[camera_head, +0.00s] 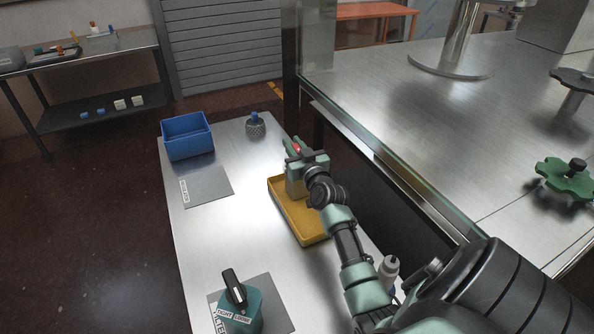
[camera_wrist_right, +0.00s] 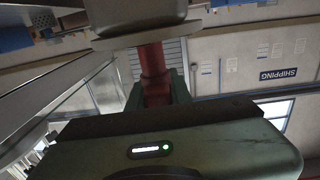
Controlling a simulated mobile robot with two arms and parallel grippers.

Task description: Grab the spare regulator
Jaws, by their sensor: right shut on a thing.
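My right gripper (camera_head: 297,151) is above the far end of the yellow tray (camera_head: 318,236). It is shut on a red part, which seems to be the spare regulator (camera_head: 296,148). Only a little red shows between the green fingers in the head view. In the wrist view, the regulator (camera_wrist_right: 153,75) shows as a red stem between the fingers, with a pale grey flange and body at the top of the picture. Most of it is hidden in the head view. My left gripper is not in view.
A large steel bench (camera_head: 400,120) stands at right. The table's left-middle is clear.

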